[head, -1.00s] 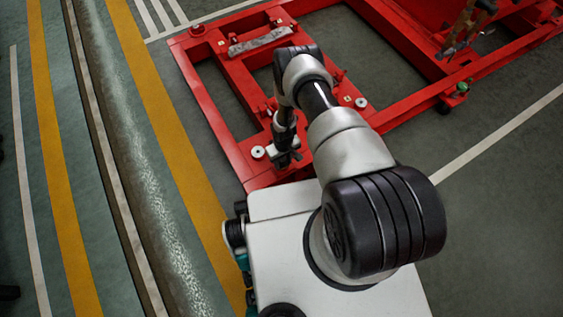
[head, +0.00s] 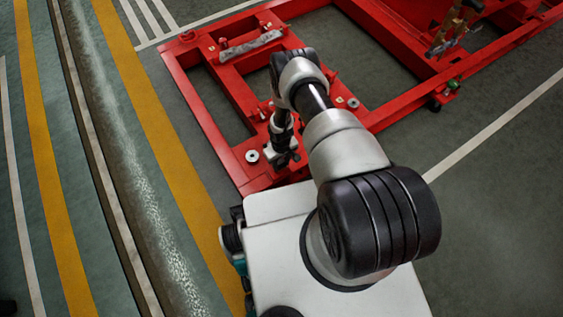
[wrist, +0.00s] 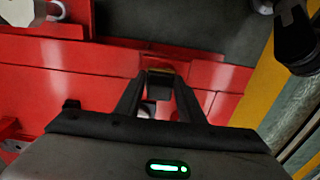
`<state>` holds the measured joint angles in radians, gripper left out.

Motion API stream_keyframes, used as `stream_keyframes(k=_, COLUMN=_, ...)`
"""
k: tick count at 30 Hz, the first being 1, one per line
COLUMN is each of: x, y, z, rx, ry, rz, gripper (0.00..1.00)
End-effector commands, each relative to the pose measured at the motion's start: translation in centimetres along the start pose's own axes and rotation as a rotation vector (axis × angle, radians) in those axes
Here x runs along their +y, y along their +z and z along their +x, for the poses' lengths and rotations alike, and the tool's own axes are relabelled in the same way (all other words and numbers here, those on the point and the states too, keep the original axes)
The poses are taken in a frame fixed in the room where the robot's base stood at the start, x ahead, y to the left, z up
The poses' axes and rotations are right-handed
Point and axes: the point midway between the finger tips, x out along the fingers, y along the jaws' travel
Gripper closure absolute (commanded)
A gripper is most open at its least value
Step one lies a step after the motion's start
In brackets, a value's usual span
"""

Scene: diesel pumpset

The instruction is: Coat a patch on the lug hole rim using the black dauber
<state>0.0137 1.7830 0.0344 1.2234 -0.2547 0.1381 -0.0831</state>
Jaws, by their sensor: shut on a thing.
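My gripper (head: 281,158) hangs down over the near end of the red pumpset frame (head: 200,110). In the wrist view its two fingers (wrist: 159,88) are shut on a small dark block, which I take to be the black dauber (wrist: 160,79). The dauber's lower part is hidden by the fingers. A pale round piece (wrist: 146,109) shows partly between the fingers, too small to identify. In the head view a silver ring-like disc (head: 252,156) sits on the frame just left of my gripper. I cannot tell which ring is the lug hole rim, or whether the dauber touches anything.
A second silver disc (head: 353,102) sits on the frame to the right. A grey bar (head: 250,45) lies across the far cross-members. Brown and grey fittings (head: 450,30) stand at upper right.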

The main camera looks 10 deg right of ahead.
Motion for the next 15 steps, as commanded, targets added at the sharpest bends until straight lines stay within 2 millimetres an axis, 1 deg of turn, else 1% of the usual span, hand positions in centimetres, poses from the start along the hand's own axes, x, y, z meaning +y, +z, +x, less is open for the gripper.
stream_keyframes(k=15, x=-1.6, y=0.0, z=-0.2, rx=0.0, ry=-0.001, rz=0.001, gripper=0.83)
